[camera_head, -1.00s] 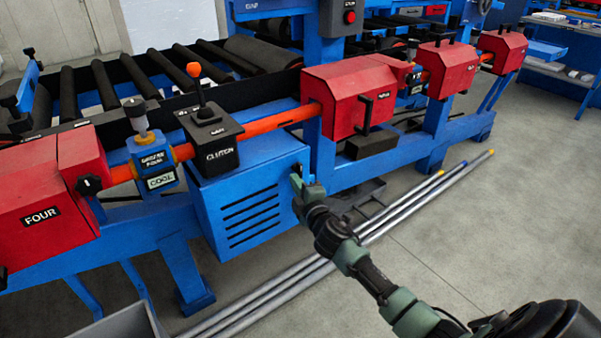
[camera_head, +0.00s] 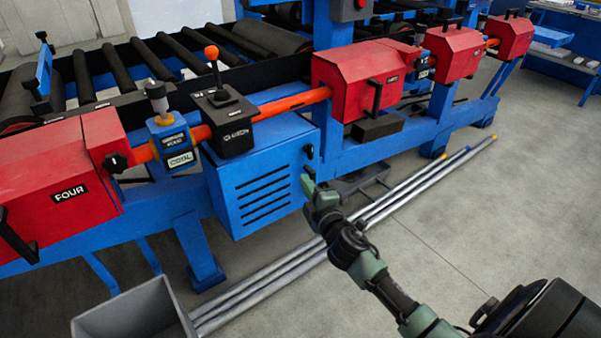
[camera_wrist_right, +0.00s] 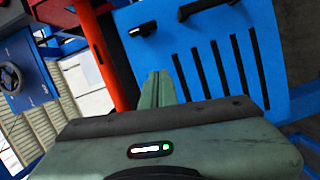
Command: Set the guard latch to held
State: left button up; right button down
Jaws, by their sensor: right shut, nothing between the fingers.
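My right gripper (camera_head: 309,187) is shut and empty, just in front of the right edge of the blue slatted box (camera_head: 262,190). Its closed green fingers also show in the right wrist view (camera_wrist_right: 158,88), pointing toward the blue slatted face (camera_wrist_right: 228,60). A small black fitting (camera_head: 308,151) sits at the box's right edge, above the fingertips. The wrist view shows a small black part (camera_wrist_right: 143,29) with a pale label and a black handle (camera_wrist_right: 205,8) on the blue face. I cannot read a latch label, so I cannot tell which part is the guard latch. My left gripper is not in view.
A black lever box with an orange-knobbed lever (camera_head: 212,54) stands on top of the blue box. Red covers (camera_head: 365,78) line the orange shaft. Metal bars (camera_head: 400,197) lie on the floor beneath my right arm. A grey bin (camera_head: 135,312) stands at the lower left.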

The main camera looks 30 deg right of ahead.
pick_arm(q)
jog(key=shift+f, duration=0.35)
pick_arm(e)
jog(key=shift+s+a, duration=0.15)
jog(key=shift+s, duration=0.9)
